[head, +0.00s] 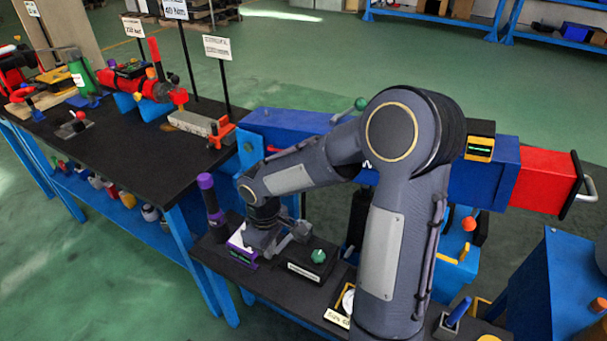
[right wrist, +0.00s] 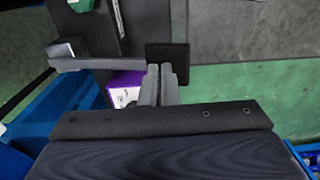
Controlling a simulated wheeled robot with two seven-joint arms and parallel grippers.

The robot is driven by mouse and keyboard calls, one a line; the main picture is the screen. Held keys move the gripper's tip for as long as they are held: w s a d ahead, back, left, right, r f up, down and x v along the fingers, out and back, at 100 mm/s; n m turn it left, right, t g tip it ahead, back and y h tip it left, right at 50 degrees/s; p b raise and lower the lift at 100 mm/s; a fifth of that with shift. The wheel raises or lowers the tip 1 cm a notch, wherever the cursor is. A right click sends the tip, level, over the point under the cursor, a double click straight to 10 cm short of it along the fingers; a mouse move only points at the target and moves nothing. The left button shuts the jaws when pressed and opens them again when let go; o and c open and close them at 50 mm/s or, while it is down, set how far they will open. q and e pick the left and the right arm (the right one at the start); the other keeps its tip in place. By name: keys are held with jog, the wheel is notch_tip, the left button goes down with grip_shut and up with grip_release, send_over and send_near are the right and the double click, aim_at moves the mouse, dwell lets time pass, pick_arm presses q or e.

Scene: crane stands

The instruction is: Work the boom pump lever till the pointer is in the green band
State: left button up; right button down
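An upright lever with a purple grip (head: 209,194) stands on the near black bench in the head view. A purple block with a white mark (head: 241,250) is near its foot. The block also shows in the right wrist view (right wrist: 124,88). My right gripper (head: 292,232) is beside the block, right of the lever's grip. In the right wrist view its two grey fingers (right wrist: 160,84) stand close together, with nothing visible between them. A round white dial (head: 347,301) is partly hidden by my right arm. I cannot make out its pointer or a green band. My left gripper is out of view.
A black box with a green knob (head: 318,256) is just right of my right gripper. The large blue boom (head: 480,186) with a red end lies behind my arm. A second black bench (head: 140,150) carries tools at left. Open green floor lies beyond.

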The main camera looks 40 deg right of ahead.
jog(key=shift+f+b, duration=1.4)
jog(key=shift+f, duration=0.6)
notch_tip(320, 180, up, 10)
jog(key=p, duration=0.8)
jog(key=shift+r, duration=0.1)
jog(key=shift+f+b, duration=3.85)
jog(key=shift+f, duration=1.15)
notch_tip(320, 180, up, 4)
jog(key=p, duration=0.3)
jog(key=shift+d+f, duration=0.1)
jog(key=shift+f, duration=0.05)
notch_tip(320, 180, up, 6)
jog(key=p, duration=0.5)
